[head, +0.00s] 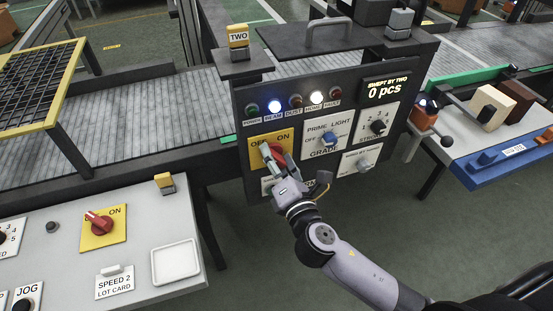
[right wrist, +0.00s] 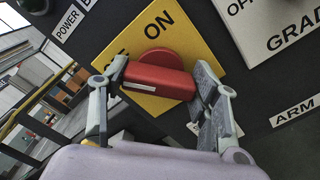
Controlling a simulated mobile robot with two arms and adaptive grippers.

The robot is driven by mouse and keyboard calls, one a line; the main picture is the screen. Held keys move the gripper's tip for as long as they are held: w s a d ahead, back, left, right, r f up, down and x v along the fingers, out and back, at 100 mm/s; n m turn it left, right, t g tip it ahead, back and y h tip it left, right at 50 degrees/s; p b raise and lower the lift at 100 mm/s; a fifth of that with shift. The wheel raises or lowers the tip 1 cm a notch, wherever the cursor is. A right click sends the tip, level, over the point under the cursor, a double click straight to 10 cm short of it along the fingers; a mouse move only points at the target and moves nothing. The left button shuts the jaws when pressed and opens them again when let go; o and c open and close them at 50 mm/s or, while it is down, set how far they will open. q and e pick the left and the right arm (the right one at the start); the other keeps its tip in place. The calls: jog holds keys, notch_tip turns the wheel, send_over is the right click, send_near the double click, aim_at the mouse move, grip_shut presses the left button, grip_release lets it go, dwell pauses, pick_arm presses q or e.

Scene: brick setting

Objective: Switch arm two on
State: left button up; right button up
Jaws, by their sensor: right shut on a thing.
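The dark panel (head: 240,107) with the sign TWO (head: 238,36) carries a yellow OFF/ON plate (head: 257,138) with a red rotary knob (head: 277,150). My right gripper (head: 272,158) is at this knob. In the right wrist view the fingers (right wrist: 160,92) stand on both sides of the red knob's bar (right wrist: 158,80), shut on it. The knob's bar lies across the plate, below the word ON. A label reading ARM (right wrist: 297,112) shows beside it; in the head view my gripper partly covers that area. My left gripper is out of view.
The panel has a PRIME LIGHT knob (head: 328,139), a STROKE dial (head: 378,127) and a display reading 0 pcs (head: 386,89). The blue and white lamps glow. A light desk (head: 60,262) at lower left has another red OFF/ON knob (head: 98,222). A conveyor (head: 130,105) runs behind.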

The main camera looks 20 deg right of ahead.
jog(key=m, duration=0.4)
jog(key=shift+f+b, duration=0.1)
jog(key=shift+b, duration=0.3)
jog(key=m, duration=0.8)
jog(key=shift+m, duration=0.3)
jog(key=shift+m+p, duration=0.5)
jog(key=shift+m, duration=1.1)
jog(key=shift+f+m, duration=0.1)
jog(key=shift+m, duration=0.2)
jog(key=o, duration=1.1)
jog(key=shift+o, duration=0.2)
jog(key=s, duration=1.2)
jog(key=shift+d, duration=0.2)
